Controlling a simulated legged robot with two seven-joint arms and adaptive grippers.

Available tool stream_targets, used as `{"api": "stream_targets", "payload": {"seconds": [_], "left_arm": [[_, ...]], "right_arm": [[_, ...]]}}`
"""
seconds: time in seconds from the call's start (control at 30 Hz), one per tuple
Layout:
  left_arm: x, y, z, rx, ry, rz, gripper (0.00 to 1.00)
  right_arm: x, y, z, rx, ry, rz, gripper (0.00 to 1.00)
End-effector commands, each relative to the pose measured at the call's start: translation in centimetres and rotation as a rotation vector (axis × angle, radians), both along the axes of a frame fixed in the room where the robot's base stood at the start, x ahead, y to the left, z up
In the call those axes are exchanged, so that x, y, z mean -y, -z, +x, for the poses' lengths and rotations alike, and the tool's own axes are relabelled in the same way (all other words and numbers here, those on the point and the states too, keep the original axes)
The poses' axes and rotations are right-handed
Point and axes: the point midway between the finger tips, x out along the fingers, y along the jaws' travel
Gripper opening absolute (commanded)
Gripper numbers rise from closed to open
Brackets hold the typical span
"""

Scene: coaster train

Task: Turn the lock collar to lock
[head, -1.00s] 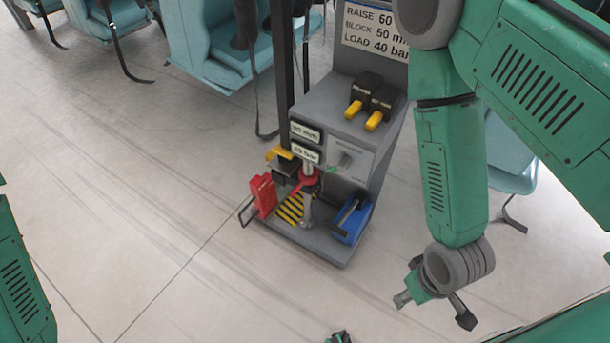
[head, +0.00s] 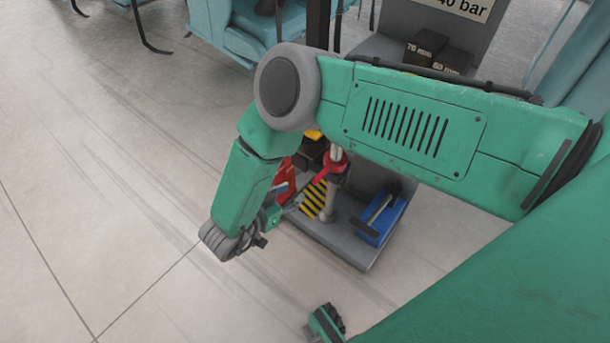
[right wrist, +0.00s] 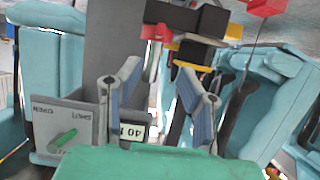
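The red lock collar (head: 334,163) sits around the upright grey post on the jack stand, partly covered by my right arm in the head view. My right gripper (right wrist: 160,72) is open, its two blue-padded fingers apart with nothing held between them. In the head view its wrist hangs left of the stand, low and near the red block, with the fingers largely hidden.
A red block (head: 284,176) stands left of the post and a blue tool (head: 382,217) to its right, on the grey base. Striped plate (head: 316,200) lies between. A panel with a green lever (right wrist: 62,138) shows in the wrist view. Teal seats stand behind; floor at left is clear.

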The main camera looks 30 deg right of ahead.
Motion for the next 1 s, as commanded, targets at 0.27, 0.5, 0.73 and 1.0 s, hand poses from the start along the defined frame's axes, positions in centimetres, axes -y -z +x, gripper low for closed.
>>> {"api": "stream_targets", "payload": {"seconds": [0.27,0.5,0.73,1.0], "left_arm": [[0.0,1.4,0.0,0.0,0.0,0.0,0.32],[0.0,3.2,0.0,0.0,0.0,0.0,0.32],[0.0,4.2,0.0,0.0,0.0,0.0,0.32],[0.0,4.4,0.0,0.0,0.0,0.0,0.32]], "right_arm": [[3.7,1.8,1.5,-0.001,0.005,-0.001,0.33],[8.2,3.8,3.4,0.001,0.004,-0.001,0.33],[10.9,4.9,4.5,0.002,0.003,-0.001,0.33],[11.7,5.1,4.9,0.001,0.0,0.0,0.33]]}}
